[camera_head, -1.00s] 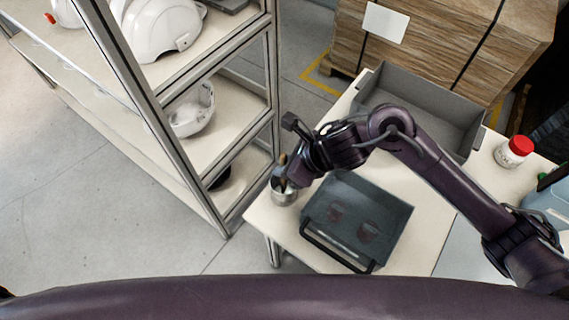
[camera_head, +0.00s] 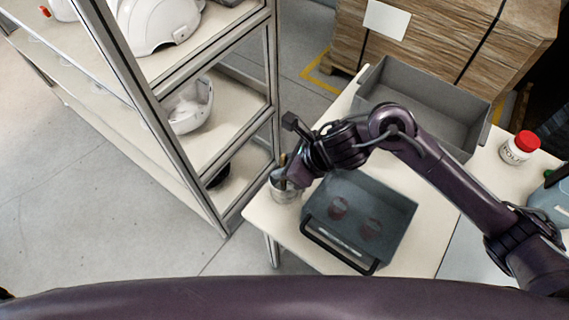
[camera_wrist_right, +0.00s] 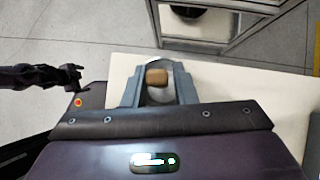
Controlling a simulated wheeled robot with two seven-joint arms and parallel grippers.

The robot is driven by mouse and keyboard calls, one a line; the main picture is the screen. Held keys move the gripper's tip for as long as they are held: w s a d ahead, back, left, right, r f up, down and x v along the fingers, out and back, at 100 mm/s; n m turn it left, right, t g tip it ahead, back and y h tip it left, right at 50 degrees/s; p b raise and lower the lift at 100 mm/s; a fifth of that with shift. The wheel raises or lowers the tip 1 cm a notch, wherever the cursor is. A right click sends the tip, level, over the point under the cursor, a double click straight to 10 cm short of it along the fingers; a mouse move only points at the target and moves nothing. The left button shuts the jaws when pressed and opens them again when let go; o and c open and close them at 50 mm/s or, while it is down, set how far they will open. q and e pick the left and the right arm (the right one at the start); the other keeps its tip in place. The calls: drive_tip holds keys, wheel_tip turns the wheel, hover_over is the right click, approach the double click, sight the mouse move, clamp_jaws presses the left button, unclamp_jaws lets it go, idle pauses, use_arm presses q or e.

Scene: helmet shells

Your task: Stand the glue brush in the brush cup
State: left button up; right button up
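The metal brush cup (camera_head: 286,195) stands at the left corner of the white table. The glue brush (camera_head: 283,160) shows as a short brown handle end over the cup, roughly upright; its lower part is hidden. My right gripper (camera_head: 290,173) is down at the cup. In the right wrist view, the brush's brown end (camera_wrist_right: 157,77) lies between the two grey fingers (camera_wrist_right: 160,82), with gaps beside it, so the gripper looks open around it. The cup's pale round inside (camera_wrist_right: 160,94) shows beneath. A dark arm, seemingly my left (camera_wrist_right: 72,76), shows small at left; its fingers are unclear.
A dark box with a handle (camera_head: 398,212) stands close beside the cup. A grey open bin (camera_head: 440,84) and a white jar with a red lid (camera_head: 516,150) are farther back. A shelf with white helmet shells (camera_head: 160,25) rises at left.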

drive_tip(key=shift+o, duration=1.2)
drive_tip(key=v, duration=0.7)
drive_tip(key=shift+d+r+b, duration=0.15)
drive_tip(key=shift+r+b, duration=0.2)
drive_tip(key=shift+r, duration=0.05)
